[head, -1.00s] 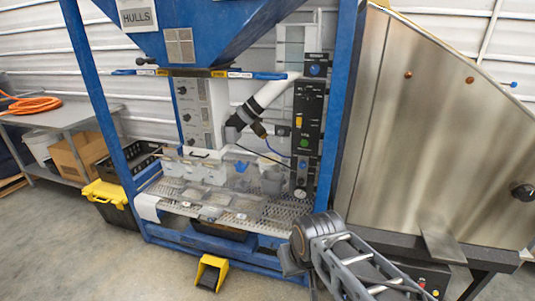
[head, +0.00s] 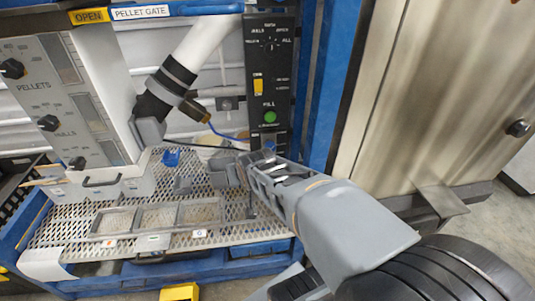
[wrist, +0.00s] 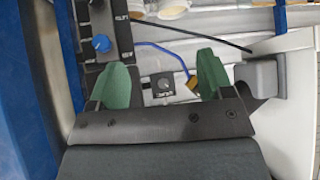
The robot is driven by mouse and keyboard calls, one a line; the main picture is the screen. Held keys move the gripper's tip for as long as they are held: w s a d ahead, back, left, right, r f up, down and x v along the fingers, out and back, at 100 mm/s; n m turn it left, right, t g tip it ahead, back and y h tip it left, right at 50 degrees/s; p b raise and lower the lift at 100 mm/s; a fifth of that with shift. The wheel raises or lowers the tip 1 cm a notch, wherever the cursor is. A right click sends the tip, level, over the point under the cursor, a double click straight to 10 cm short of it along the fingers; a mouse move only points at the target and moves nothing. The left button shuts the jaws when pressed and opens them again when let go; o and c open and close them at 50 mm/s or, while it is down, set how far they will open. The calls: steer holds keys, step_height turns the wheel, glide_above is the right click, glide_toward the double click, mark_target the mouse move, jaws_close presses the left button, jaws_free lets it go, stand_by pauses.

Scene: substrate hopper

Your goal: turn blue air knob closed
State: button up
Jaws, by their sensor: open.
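The blue knob (wrist: 101,43) sits on a black panel (wrist: 105,20) in the upper left of the wrist view. My gripper (wrist: 162,66) is open, with two green fingers and nothing held between them. The knob appears just past the tip of the left finger, not between the fingers; I cannot tell the depth gap. The knob's pointer angle is too small to read.
A small box with a black knob (wrist: 163,85) shows between the fingers. A blue hose (wrist: 165,47) and a brass fitting (wrist: 192,82) are close by. A blue post (head: 321,80) stands right of the panel. A perforated shelf (head: 80,215) lies below.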

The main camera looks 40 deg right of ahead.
steer(key=w+d+f+m+t+h+b, duration=0.2)
steer(key=w+d+f+t+b, duration=0.1)
steer(key=w+d+f+b, duration=0.25)
steer(key=m+t+h+b, duration=0.3)
steer(key=t+h+b, duration=0.1)
steer(key=b, duration=0.3)
glide_toward(271, 149)
steer(key=shift+t, duration=0.3)
steer(key=x, duration=1.2)
steer(key=shift+w+d+f+b, duration=0.15)
steer(key=shift+w+f+b, duration=0.1)
steer(key=shift+w+b, duration=0.05)
steer(key=shift+c, duration=0.4)
steer(key=c, duration=0.9)
steer(key=shift+o, duration=0.2)
